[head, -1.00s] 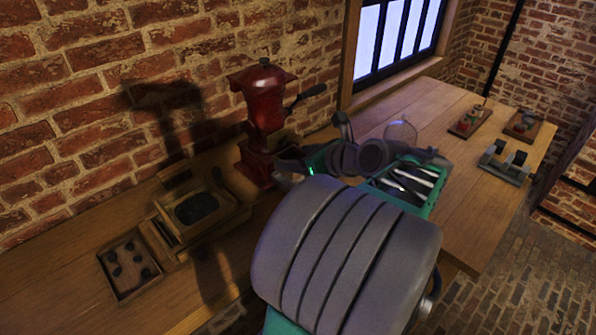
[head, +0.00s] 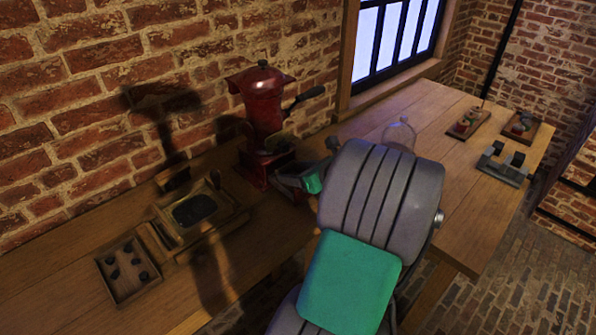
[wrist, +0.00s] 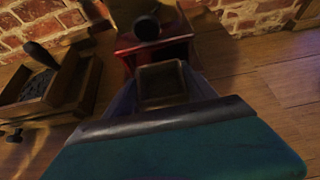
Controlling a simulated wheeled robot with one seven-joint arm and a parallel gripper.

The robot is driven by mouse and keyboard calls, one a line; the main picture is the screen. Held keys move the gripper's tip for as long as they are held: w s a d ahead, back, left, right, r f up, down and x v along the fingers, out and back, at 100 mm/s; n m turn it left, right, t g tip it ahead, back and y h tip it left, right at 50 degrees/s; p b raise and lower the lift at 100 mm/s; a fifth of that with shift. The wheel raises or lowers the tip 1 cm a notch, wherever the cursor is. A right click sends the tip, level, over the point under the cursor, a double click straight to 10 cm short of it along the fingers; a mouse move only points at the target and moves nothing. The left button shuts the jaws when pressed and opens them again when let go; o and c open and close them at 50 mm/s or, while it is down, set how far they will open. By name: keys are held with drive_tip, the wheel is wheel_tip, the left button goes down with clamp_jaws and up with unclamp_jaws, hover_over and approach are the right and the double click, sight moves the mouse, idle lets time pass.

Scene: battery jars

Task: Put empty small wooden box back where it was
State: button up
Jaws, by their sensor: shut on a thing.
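The small wooden box (wrist: 163,84) is between the fingers of my gripper (wrist: 165,90) in the wrist view. It is a square with a dark hollow inside that looks empty. My gripper is shut on it. The red grinder (wrist: 152,47) is just beyond the box, its base close to the box's far side; I cannot tell whether they touch. In the head view the grinder (head: 262,105) stands against the brick wall, and my gripper (head: 300,178) is low beside its base. The box is hard to make out there, partly hidden by my gripper and arm.
A wooden case with dark contents (head: 195,210) and a tray with several dark pieces (head: 128,268) stand left of the grinder. A glass vessel (head: 399,136), small trays (head: 467,123) and a grey stand (head: 504,163) are at the right. The bench between is mostly clear.

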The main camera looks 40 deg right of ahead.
drive_tip(key=o, duration=1.4)
drive_tip(key=shift+f, duration=0.15)
drive_tip(key=shift+s+r, duration=0.2)
drive_tip(key=shift+r, duration=0.1)
drive_tip(key=v, duration=1.1)
drive_tip(key=shift+s, duration=0.3)
drive_tip(key=shift+r, duration=0.1)
